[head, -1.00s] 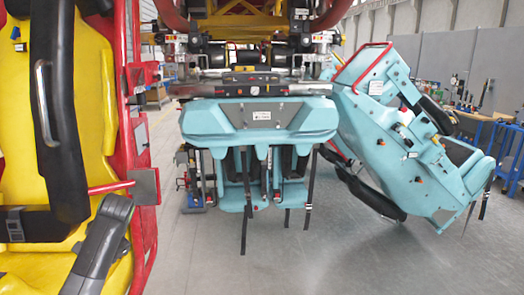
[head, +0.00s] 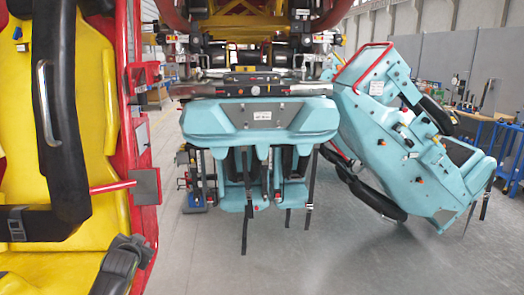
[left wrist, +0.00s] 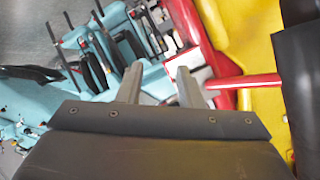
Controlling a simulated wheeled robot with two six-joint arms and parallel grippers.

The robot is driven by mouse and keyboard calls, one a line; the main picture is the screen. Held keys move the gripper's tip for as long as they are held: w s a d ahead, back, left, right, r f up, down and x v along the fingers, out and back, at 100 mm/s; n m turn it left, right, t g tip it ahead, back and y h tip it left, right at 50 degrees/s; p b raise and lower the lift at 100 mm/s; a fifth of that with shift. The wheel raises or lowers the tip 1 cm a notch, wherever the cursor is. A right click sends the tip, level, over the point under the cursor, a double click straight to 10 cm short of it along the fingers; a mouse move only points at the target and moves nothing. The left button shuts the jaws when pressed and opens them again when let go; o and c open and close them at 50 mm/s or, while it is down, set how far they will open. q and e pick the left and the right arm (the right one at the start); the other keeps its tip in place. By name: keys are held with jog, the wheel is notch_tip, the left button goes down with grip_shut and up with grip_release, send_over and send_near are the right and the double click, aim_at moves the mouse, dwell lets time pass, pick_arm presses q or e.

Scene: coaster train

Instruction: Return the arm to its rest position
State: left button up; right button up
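My left arm (head: 120,268) shows only as a dark grey link at the bottom left of the head view, in front of the yellow seat. Its gripper cannot be made out there. In the left wrist view my left gripper (left wrist: 158,86) has its two grey fingers apart with nothing between them, so it is open and empty. My right arm and gripper are in neither view.
A yellow seat (head: 92,110) with a black padded bar (head: 60,140) and red frame (head: 128,145) stands close on the left. A turquoise seat unit (head: 260,122) hangs ahead; another turquoise seat (head: 395,150) leans right. The grey floor (head: 290,255) between is clear.

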pick_arm(q)
jog(key=w+d+r+t+h, duration=0.2)
jog(key=d+r+t+h, duration=0.15)
jog(key=r+t, duration=0.5)
jog(key=s+a+f+n+g+y+b, duration=0.1)
jog(key=s+f+g, duration=0.2)
jog(key=f, duration=0.7)
jog(key=s+a+f+g+b, duration=0.1)
jog(key=s+f+g, duration=0.15)
jog(key=f, duration=0.75)
jog(key=s+f+n+g+y+b, duration=0.15)
jog(key=s+f, duration=0.25)
jog(key=f, duration=0.6)
jog(key=s+f+g+b, duration=0.1)
jog(key=s+f+g, duration=0.4)
jog(key=s+f, duration=1.3)
jog(key=s+d+f+g+b, duration=0.1)
jog(key=s+f+g, duration=0.1)
jog(key=s+f, duration=0.5)
jog(key=s+d+f+n+g+b, duration=0.1)
jog(key=s+f, duration=0.7)
jog(key=s, duration=1.1)
jog(key=s+d+f+n+g+h+b, duration=0.1)
jog(key=s+f+g, duration=0.4)
jog(key=s, duration=0.8)
notch_tip(320, 180, down, 3)
jog(key=shift+s+d+r+b, duration=0.15)
jog(key=shift+s+d+b, duration=0.25)
jog(key=shift+d, duration=0.65)
